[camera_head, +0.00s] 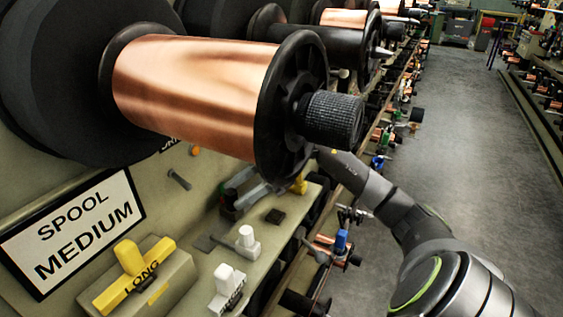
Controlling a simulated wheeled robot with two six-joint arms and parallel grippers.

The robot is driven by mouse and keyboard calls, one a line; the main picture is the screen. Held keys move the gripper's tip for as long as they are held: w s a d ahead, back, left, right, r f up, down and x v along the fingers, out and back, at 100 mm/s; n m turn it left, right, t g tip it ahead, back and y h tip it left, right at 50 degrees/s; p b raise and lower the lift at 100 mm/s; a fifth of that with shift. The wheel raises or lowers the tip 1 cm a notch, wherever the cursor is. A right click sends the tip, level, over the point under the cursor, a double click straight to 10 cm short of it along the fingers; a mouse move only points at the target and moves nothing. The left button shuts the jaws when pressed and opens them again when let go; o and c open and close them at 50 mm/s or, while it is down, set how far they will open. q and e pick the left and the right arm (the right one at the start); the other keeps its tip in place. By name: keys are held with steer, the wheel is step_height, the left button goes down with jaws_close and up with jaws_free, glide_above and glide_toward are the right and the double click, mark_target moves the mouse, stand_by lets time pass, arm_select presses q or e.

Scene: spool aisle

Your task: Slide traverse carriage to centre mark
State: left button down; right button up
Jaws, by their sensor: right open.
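A large copper-wound spool (195,85) with a black flange and a knurled black knob (333,121) fills the upper left. Below it, on the machine's ledge, is a small assembly with a dark block and a grey bar (252,196); I cannot tell for certain whether this is the traverse carriage. No centre mark can be made out. My right arm comes in from the lower right. My right gripper (322,156) is open beside the lower right edge of the spool flange, largely hidden by it, apart from the ledge assembly. My left gripper is out of view.
A "SPOOL MEDIUM" sign (72,232) is at the lower left. A yellow T-handle marked "LONG" (135,272) and white handles (227,284) stand near the front. More spools (345,18) line the row behind. The grey aisle floor (480,130) at right is clear.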

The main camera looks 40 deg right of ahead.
arm_select(q)
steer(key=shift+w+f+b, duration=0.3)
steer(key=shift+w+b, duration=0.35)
steer(key=shift+b, duration=0.2)
arm_select(e)
steer(key=v, duration=1.4)
steer(key=shift+d, duration=0.4)
steer(key=shift+s+r, duration=0.1)
